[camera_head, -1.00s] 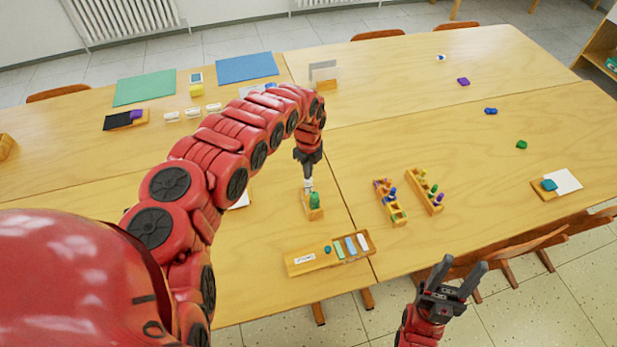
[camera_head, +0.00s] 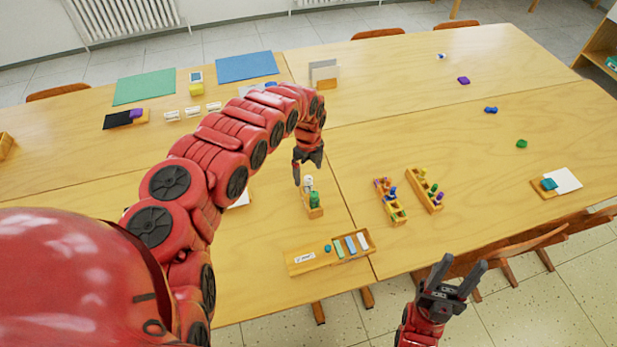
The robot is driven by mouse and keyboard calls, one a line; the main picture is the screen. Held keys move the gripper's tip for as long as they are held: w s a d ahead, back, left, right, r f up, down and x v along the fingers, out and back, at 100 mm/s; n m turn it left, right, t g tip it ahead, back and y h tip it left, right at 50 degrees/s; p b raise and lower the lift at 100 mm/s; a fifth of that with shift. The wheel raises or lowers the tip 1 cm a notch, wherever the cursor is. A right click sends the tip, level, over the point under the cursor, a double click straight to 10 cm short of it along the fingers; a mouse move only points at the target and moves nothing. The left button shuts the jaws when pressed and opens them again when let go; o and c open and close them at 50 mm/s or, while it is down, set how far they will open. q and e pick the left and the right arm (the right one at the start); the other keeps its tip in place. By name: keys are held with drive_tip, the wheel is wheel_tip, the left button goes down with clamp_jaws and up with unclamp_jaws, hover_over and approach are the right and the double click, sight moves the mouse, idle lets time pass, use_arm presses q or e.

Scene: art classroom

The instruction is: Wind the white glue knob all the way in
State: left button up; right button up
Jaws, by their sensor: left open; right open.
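The white glue knob (camera_head: 308,180) shows at the back end of a small wooden holder (camera_head: 315,212), with a green piece (camera_head: 314,199) in front of it. My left gripper (camera_head: 308,179) is open, pointing down at the knob from above, one finger to its left and the other behind or above it. Whether the fingers touch the knob I cannot tell. My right gripper (camera_head: 464,272) is open and empty, off the table's front edge at the lower right.
A wooden tray (camera_head: 298,264) with coloured sticks lies in front of the holder. Two wooden racks (camera_head: 398,215) with small coloured pieces stand to its right. Green and blue mats (camera_head: 144,88) lie at the back left.

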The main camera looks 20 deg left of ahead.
sight(308, 180)
idle(0.4)
use_arm(q)
drive_tip(key=shift+m, duration=0.6)
drive_tip(key=m+b, duration=0.1)
drive_tip(key=m, duration=0.2)
drive_tip(key=shift+f, duration=0.2)
drive_tip(key=m, duration=0.2)
drive_tip(key=shift+r+m, duration=0.2)
drive_tip(key=shift+m, duration=0.2)
drive_tip(key=shift+f+b, duration=1.05)
drive_tip(key=shift+f, duration=0.1)
drive_tip(key=c, duration=1.4)
drive_tip(key=shift+c, duration=0.2)
